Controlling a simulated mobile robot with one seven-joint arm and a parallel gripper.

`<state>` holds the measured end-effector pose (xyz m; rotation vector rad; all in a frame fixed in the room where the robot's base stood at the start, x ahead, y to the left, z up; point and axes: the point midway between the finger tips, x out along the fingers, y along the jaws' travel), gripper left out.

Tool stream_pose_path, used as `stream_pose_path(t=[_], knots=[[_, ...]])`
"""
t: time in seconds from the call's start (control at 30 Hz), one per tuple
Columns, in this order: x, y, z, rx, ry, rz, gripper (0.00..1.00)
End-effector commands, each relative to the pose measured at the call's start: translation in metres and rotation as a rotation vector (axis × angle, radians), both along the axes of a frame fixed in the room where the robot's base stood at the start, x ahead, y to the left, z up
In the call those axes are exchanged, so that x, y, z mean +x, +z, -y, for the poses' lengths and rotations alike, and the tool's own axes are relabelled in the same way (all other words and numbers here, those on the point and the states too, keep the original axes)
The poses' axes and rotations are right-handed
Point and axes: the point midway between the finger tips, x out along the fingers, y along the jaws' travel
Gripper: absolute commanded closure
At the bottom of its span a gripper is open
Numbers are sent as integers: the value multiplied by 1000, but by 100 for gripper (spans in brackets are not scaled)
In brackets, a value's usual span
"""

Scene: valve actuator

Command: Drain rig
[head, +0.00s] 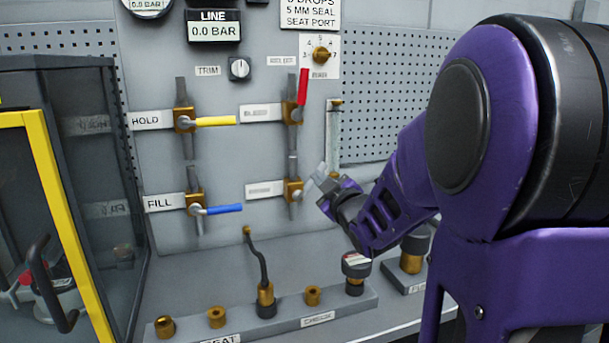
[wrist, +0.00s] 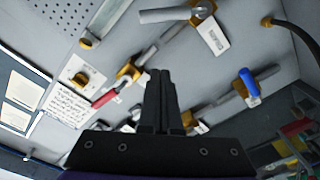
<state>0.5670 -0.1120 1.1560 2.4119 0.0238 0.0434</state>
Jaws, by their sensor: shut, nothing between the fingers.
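The rig panel (head: 270,150) carries several brass valves. In the head view, the HOLD valve's yellow handle (head: 215,121) and the FILL valve's blue handle (head: 224,209) lie level, pointing right. The upper right valve's red handle (head: 303,87) stands upright. The lower right valve (head: 293,189) has a blurred label; a grey handle shows in the wrist view (wrist: 166,15). My gripper (wrist: 161,76) is shut and empty. In the head view it is just right of the lower right valve (head: 322,177), and contact cannot be told. The LINE display (head: 213,28) reads 0.0 BAR.
A yellow-framed guard door (head: 55,190) with a dark handle stands at the left. A grey block (head: 265,318) with brass fittings and a hose sits on the bench below the panel. A brass selector knob (head: 320,54) and the TRIM knob (head: 239,68) are higher up.

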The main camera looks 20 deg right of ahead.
Motion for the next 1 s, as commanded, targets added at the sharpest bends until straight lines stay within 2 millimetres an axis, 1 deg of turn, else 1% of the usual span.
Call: stream_pose_path(t=[0.03, 0.1, 0.2, 0.27, 0.37, 0.47, 0.8, 0.9, 1.0], knots=[[-7, -1, 1, -61, -9, -4, 100], [-13, -3, 1, -131, -17, -8, 100], [-17, -4, 2, -184, -22, -11, 100], [-15, -5, 2, -195, -24, -12, 100], [-5, -4, 2, -197, -23, -12, 100], [12, -5, 2, -194, -22, -12, 100], [83, -4, 1, -191, -22, -12, 100], [87, -14, 16, -193, -26, -14, 100], [90, -21, 24, -193, -26, -13, 100]])
